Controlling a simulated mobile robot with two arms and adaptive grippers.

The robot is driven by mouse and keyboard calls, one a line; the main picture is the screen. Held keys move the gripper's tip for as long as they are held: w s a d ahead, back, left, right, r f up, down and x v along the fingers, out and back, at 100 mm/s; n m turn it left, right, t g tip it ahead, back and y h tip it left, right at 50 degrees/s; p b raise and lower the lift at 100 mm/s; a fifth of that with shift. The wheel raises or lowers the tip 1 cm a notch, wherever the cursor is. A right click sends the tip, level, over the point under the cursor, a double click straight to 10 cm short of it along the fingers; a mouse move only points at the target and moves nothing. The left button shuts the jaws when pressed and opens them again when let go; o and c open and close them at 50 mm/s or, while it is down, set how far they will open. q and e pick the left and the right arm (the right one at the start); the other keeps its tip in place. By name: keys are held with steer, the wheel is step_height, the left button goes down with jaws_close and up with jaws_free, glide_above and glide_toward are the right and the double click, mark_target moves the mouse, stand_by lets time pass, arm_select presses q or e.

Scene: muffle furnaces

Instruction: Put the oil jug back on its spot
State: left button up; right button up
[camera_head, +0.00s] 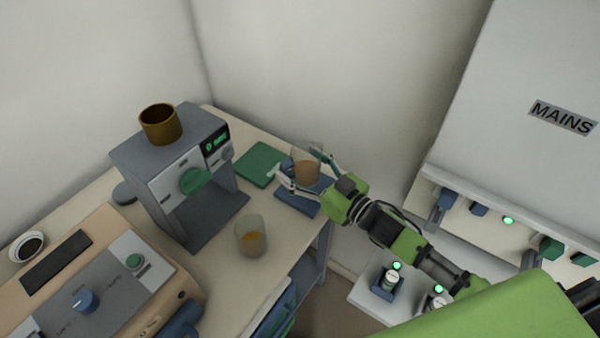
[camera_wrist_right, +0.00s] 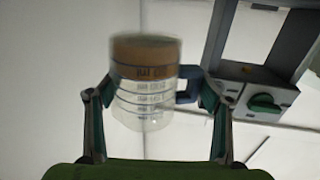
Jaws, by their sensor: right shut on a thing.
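The oil jug (camera_head: 307,168) is a clear, marked vessel with amber oil and a blue handle. My right gripper (camera_head: 296,162) has its fingers on both sides of it and is shut on it. In the right wrist view the jug (camera_wrist_right: 147,90) sits between the fingers, with the handle beside the right finger. In the head view it appears over the blue mat (camera_head: 296,205) at the table's far right corner. I cannot tell whether it touches the mat. My left gripper is not in view.
A second clear vessel with amber liquid (camera_head: 251,238) stands on the table (camera_head: 208,262). A green mat (camera_head: 257,165) lies beside the blue one. A grey machine (camera_head: 185,165) carries a brown pot (camera_head: 160,123). The MAINS panel (camera_head: 530,110) is at right.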

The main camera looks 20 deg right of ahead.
mark_target(300, 174)
steer(key=shift+w+f, duration=0.45)
steer(key=shift+f, duration=0.05)
steer(key=shift+w+f, duration=0.15)
steer(key=shift+f, duration=0.75)
steer(key=shift+w+f, duration=0.1)
steer(key=shift+f, duration=0.75)
steer(key=shift+f, duration=0.15)
steer(key=o, duration=1.7)
steer(key=shift+d, duration=0.1)
steer(key=shift+c, duration=0.2)
